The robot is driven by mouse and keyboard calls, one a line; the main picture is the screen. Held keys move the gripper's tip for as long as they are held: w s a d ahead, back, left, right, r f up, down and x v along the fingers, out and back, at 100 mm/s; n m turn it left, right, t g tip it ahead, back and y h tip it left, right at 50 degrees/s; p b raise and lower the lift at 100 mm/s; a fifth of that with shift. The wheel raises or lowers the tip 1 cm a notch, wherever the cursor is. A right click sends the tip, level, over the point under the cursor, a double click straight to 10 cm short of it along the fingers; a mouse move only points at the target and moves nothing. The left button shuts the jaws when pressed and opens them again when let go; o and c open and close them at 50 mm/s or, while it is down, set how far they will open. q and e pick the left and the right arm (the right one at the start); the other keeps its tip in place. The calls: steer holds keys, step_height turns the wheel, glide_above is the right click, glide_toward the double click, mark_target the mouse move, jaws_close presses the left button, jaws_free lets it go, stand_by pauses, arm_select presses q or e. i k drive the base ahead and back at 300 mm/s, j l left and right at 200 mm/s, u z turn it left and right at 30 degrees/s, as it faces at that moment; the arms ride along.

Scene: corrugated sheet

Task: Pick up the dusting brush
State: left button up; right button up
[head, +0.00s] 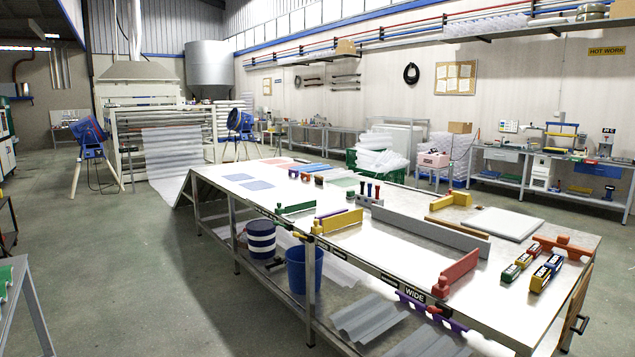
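Neither of my grippers is in this view. I cannot pick out a dusting brush for certain. A long workbench (385,262) runs from the middle to the lower right, with many small tools on it. A long brown bar (455,230) lies near its far edge, partly behind a grey rail; I cannot tell what it is. An orange piece with a raised middle (564,246) lies at the bench's right end; its kind is also unclear.
Red (458,272), yellow (338,222) and green (297,208) blocks stand along the bench's near side. A grey rail (430,230) crosses the top. Small labelled blocks (540,276) stand at right. A blue bucket (304,269) sits below. The floor at left (130,265) is clear.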

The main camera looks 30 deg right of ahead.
mark_target(319, 179)
steer(key=l+z, duration=0.15)
steer(key=z, duration=3.05)
steer(key=i+l, duration=0.1)
steer(key=i, duration=0.55)
steer(key=i+l+u, duration=0.1)
steer(key=i, duration=0.5)
steer(key=i+l, duration=0.2)
steer(key=i, duration=0.45)
steer(key=i+u, duration=0.15)
steer(key=i, duration=0.9)
steer(key=i+u, duration=0.15)
steer(key=i, duration=3.1)
steer(key=i+u, duration=0.25)
steer(key=i, duration=0.25)
steer(key=i+u, duration=0.2)
steer(key=i, duration=0.25)
steer(key=i+l+u, duration=0.25)
steer(key=i, duration=0.25)
steer(key=i+l+u, duration=0.25)
steer(key=i, duration=0.2)
steer(key=i+j+u, duration=0.3)
steer(key=u, duration=0.2)
steer(key=i+j+u, duration=0.1)
steer(key=i+u, duration=0.85)
steer(key=i+l+u, duration=0.15)
steer(key=i+u, duration=0.3)
steer(key=k, duration=0.05)
